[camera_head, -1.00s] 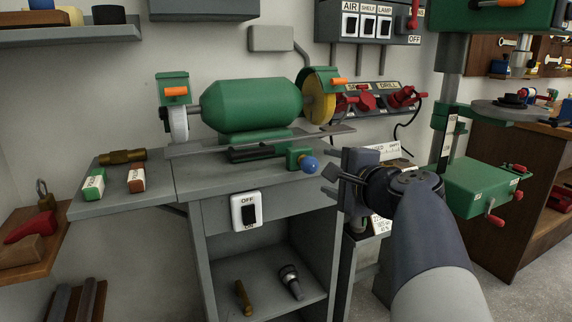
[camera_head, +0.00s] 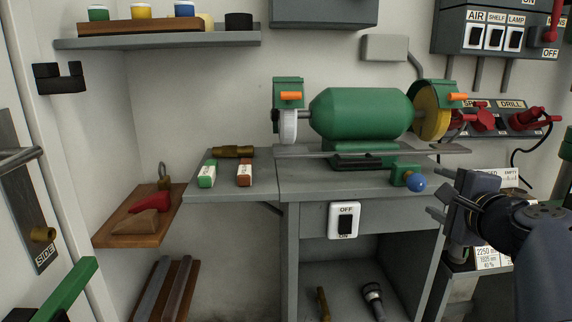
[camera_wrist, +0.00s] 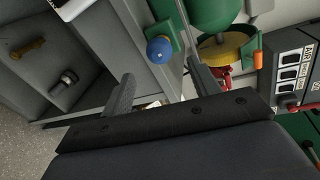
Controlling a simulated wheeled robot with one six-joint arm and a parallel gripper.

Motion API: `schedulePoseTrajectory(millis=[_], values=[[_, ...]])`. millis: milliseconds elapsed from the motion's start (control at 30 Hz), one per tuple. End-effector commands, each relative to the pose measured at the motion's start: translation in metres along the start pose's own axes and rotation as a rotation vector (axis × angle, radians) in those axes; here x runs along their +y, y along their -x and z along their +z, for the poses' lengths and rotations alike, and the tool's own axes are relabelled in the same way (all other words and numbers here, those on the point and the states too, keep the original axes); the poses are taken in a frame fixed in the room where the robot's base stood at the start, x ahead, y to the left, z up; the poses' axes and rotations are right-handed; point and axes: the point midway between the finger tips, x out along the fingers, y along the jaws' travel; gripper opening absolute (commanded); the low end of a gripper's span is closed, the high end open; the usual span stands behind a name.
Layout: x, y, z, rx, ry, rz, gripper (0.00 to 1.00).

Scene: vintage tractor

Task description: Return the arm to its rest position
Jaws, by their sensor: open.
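My gripper (camera_head: 440,192) is at the right side of the head view, in front of the right end of the grey bench. Its two dark fingers are apart, with nothing held between them. In the wrist view my gripper (camera_wrist: 160,88) also shows open, with the bench edge and a blue ball knob (camera_wrist: 159,50) beyond the fingers. My arm (camera_head: 545,235) comes in from the right edge and is bent at the wrist.
A green bench grinder (camera_head: 360,113) stands on the grey bench (camera_head: 315,182), its blue knob (camera_head: 416,183) close to my gripper. A switch panel (camera_head: 495,37) is at upper right. A wooden shelf (camera_head: 120,228) and a door (camera_head: 35,180) are at left.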

Motion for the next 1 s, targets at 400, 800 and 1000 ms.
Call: schedulePoseTrajectory(millis=[400, 800, 1000], values=[[0.002, -0.067, 0.0, -0.002, 0.0, 0.002, 0.58], [0.0, -0.075, 0.0, -0.002, -0.012, 0.001, 0.58], [0.0, -0.073, 0.0, -0.001, -0.007, 0.0, 0.58]])
